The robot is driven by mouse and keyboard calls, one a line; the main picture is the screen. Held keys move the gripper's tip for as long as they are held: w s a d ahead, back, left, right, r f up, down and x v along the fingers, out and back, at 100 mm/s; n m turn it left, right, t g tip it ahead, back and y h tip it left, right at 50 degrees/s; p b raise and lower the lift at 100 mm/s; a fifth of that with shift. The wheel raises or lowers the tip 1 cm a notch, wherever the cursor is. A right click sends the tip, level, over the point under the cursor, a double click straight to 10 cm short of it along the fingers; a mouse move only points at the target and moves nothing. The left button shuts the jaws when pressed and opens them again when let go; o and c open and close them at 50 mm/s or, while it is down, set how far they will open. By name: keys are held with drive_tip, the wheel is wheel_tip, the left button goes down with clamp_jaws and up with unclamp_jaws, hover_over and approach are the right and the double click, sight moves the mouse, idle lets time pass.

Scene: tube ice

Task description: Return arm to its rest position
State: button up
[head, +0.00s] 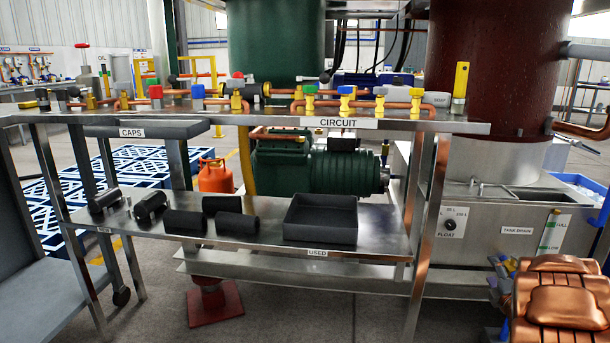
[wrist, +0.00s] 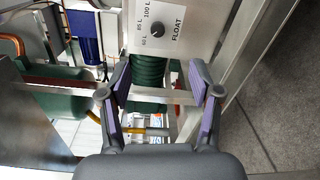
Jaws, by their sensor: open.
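My gripper (wrist: 159,78) shows in the wrist view. Its two grey fingers with purple pads stand apart, with nothing between them. Past the fingertips is the panel with the FLOAT dial (wrist: 157,30), which appears turned on its side in this view. A dark green ribbed body (wrist: 150,70) and a metal rail show behind the gap between the fingers. The FLOAT dial (head: 449,225) is on the tank's front at the right there.
The CIRCUIT bench (head: 400,124) carries copper pipes and coloured valves. Its lower shelf (head: 265,240) holds several black cylinders and a black tray (head: 321,219) near the USED label. The tank (head: 490,255) stands at the right. Bare floor (head: 330,310) lies in front of the bench.

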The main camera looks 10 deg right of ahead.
drive_tip(key=s+a+r+m+g+p, duration=0.4)
drive_tip(key=a+r+p, duration=0.4)
drive_tip(key=r+p, duration=0.5)
drive_tip(key=s+a+r+m+g+p, duration=0.1)
drive_tip(key=a+r+m+g+p, duration=0.5)
drive_tip(key=r+p, duration=0.6)
drive_tip(key=s+a+r+m+g+y+p, duration=0.3)
drive_tip(key=s+a+r+p, duration=0.8)
drive_tip(key=s+a, duration=0.5)
drive_tip(key=s+a+r+m+g+y+p, duration=0.3)
drive_tip(key=s+a+r+g+p, duration=0.2)
drive_tip(key=s+a+r+p, duration=0.7)
drive_tip(key=s+a+r, duration=0.4)
drive_tip(key=a, duration=0.1)
drive_tip(key=shift+s+a, duration=0.15)
drive_tip(key=shift+s, duration=0.15)
